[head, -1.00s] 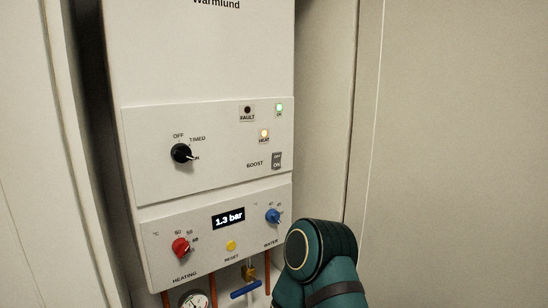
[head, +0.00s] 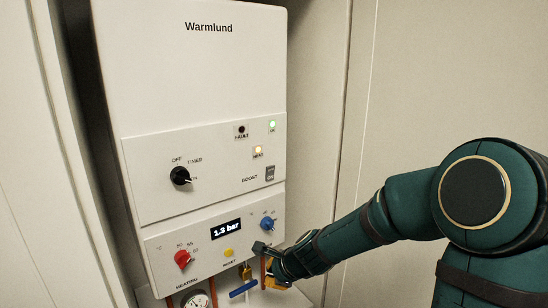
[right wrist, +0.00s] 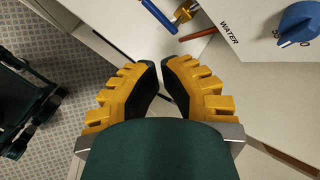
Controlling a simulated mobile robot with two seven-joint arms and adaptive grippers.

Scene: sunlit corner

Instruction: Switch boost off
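The boost switch (head: 270,174) is a small grey rocker at the right of the white boiler's upper panel (head: 215,190), beside the label BOOST. Its lower half reads ON; which half is pressed in is too small to tell. My right gripper (head: 263,257) is below and slightly left of the switch, in front of the lower panel's bottom right edge, apart from the switch. In the right wrist view its yellow-backed fingers (right wrist: 161,63) are together at the tips with nothing between them. The switch is outside that view. My left gripper is not in view.
A black mode knob (head: 180,176), red heating knob (head: 182,259), blue water knob (head: 267,224) and yellow reset button (head: 228,253) are on the panels. A blue-handled valve (head: 243,289) and a gauge (head: 195,300) hang below. Cabinet walls stand either side.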

